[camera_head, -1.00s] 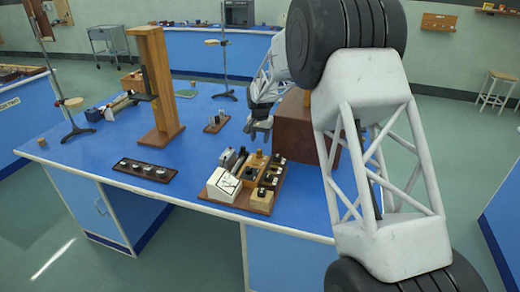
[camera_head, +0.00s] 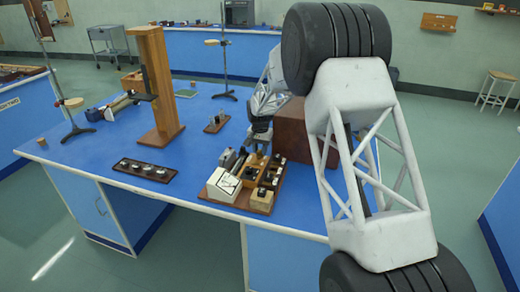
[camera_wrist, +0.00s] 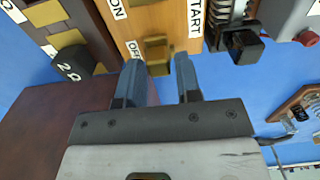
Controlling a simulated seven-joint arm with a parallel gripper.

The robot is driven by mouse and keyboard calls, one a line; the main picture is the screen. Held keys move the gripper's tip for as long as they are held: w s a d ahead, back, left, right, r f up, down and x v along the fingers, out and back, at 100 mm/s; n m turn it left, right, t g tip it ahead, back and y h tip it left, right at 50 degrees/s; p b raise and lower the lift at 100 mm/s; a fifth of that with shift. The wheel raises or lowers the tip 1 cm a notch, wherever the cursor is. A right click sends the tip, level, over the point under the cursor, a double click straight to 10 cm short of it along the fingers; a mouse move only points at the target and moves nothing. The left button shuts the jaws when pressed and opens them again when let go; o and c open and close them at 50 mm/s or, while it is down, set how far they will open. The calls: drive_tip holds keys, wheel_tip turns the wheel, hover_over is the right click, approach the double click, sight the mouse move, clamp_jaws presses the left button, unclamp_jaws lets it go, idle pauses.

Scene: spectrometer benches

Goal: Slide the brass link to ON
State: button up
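The brass link (camera_wrist: 158,50) is a small brass block on a wooden panel (camera_wrist: 150,18) in the wrist view. It sits beside a partly covered label (camera_wrist: 134,48) reading "OF". The "ON" label (camera_wrist: 117,8) is at the upper left of it, and a "START" label (camera_wrist: 195,18) is to its right. My gripper (camera_wrist: 158,74) is open, with one finger on each side of the link's near end. I cannot tell whether the fingers touch it. In the head view my gripper (camera_head: 261,138) is low over the back of the instrument board (camera_head: 232,206); the link is too small to make out there.
A black knob (camera_wrist: 75,63) marked with numbers is close left of the fingers. A dark block with a coil (camera_wrist: 243,42) is to the right. A brown box (camera_head: 300,130) stands right behind the board. A tall wooden stand (camera_head: 158,85) is further left.

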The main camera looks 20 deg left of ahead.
sight(257, 161)
clamp_jaws()
drive_tip(key=shift+s, duration=1.75)
drive_tip(key=shift+o, duration=1.8)
unclamp_jaws()
wheel_tip(257, 161, up, 8)
